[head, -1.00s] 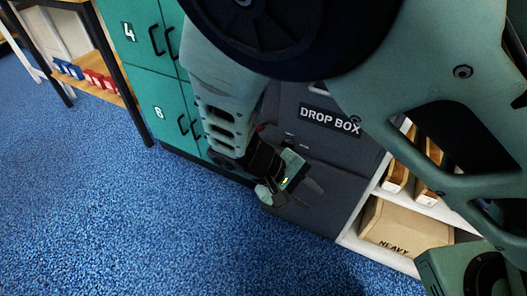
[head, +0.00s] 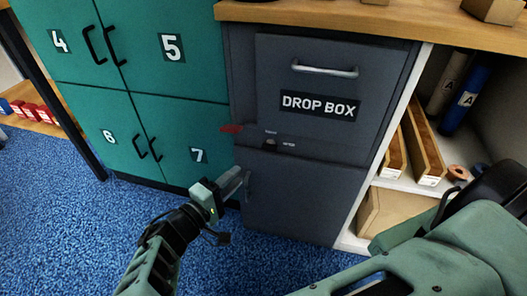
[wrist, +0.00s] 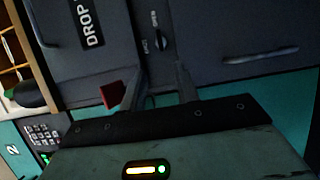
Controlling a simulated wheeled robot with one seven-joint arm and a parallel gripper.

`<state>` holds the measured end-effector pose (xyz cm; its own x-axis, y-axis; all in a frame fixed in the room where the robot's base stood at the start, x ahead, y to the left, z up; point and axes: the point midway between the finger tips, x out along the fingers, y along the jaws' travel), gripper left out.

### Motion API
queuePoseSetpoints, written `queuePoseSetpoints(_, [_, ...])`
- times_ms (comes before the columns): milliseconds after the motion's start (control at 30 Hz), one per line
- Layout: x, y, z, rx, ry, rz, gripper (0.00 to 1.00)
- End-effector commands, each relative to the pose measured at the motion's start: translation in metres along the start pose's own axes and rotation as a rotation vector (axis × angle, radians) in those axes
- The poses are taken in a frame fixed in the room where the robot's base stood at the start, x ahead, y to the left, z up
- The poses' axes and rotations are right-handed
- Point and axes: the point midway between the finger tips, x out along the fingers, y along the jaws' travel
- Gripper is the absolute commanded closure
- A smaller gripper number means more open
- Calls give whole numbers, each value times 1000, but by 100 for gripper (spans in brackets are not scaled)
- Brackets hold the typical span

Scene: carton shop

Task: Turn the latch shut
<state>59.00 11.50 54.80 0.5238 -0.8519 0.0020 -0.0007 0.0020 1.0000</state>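The grey drop box (head: 312,75) has a small dark latch knob (head: 270,142) between two small labels, on the strip between its upper and lower doors. The knob also shows in the wrist view (wrist: 158,38), ahead of my fingers. A red tab (head: 231,128) sticks out at the box's left edge; in the wrist view the red tab (wrist: 112,95) is beside my left finger. I cannot tell whether it joins the knob. My gripper (head: 233,182) is below and left of the knob, apart from it. Its two fingers (wrist: 160,80) are spread with nothing between them.
Green numbered lockers (head: 168,85) stand left of the box. A lower door handle (head: 248,187) is close to my fingertips. A wooden top (head: 380,20) overhangs the box. A white shelf (head: 400,183) with cartons and tubes stands at the right. Blue carpet (head: 60,210) is free in front.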

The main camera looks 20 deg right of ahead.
Motion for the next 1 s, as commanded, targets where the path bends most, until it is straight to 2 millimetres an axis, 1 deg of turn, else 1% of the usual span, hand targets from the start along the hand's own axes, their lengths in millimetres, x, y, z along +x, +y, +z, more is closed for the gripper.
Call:
queuePoseSetpoints(33, [12, -1, 1, -1, -4, 4, 69])
queuePoseSetpoints(300, [69, -2, 1, -1, -6, 2, 69])
queuePoseSetpoints(500, [106, -2, 1, -1, -5, 1, 69])
queuePoseSetpoints(600, [120, -2, 1, 0, -4, 1, 69])
queuePoseSetpoints(800, [133, -1, 1, -1, -1, -1, 69])
queuePoseSetpoints(1000, [135, 0, 1, -1, -1, -1, 69])
